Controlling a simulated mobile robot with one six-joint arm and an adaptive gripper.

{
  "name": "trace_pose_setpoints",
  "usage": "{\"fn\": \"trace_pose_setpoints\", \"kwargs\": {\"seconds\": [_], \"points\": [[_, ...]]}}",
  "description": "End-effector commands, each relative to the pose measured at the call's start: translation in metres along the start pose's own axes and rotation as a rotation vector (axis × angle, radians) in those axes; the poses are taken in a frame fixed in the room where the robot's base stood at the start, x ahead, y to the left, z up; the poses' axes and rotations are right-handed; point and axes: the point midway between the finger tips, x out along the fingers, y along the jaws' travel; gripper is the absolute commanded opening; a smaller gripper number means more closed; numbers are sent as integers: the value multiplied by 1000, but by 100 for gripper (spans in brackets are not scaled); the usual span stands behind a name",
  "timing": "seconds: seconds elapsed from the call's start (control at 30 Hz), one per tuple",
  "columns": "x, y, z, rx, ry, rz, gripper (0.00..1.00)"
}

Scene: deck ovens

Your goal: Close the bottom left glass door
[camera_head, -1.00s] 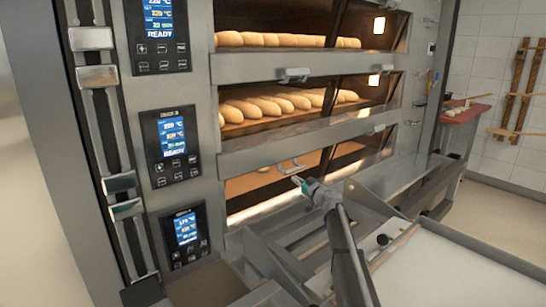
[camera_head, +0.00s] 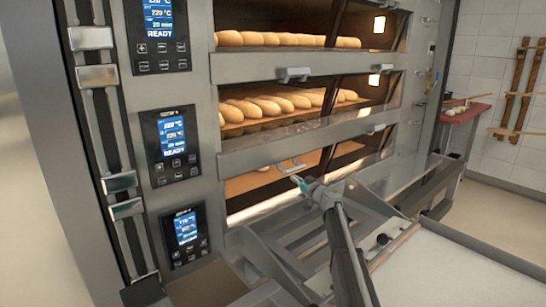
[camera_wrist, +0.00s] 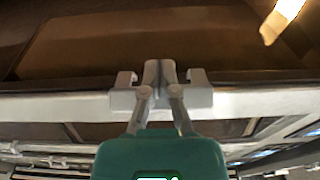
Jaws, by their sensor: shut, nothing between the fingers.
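The bottom left glass door is on the lowest oven deck, and I can see the lit deck interior through its opening. Its edges are hard to make out, so I cannot tell how far it stands open. A pale metal handle (camera_head: 291,167) sits near the top of this opening. My gripper (camera_head: 296,180) is shut and empty, with its tips just below and at the handle in the head view. In the wrist view the fingers (camera_wrist: 160,75) overlap the light handle (camera_wrist: 203,92), between its two posts. I cannot tell whether they touch it.
The middle deck above holds several loaves (camera_head: 270,104) behind glass, with its own handle (camera_head: 293,74). Control panels (camera_head: 176,146) line the left. A pale flat surface (camera_head: 450,270) lies at the lower right. A red board (camera_head: 466,112) stands farther back.

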Motion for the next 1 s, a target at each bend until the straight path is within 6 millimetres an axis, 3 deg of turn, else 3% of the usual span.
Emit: {"fn": "trace_pose_setpoints", "kwargs": {"seconds": [0.57,1.0], "points": [[0,0,-1,0,0,0,0],[0,0,-18,0,0,1,0]]}}
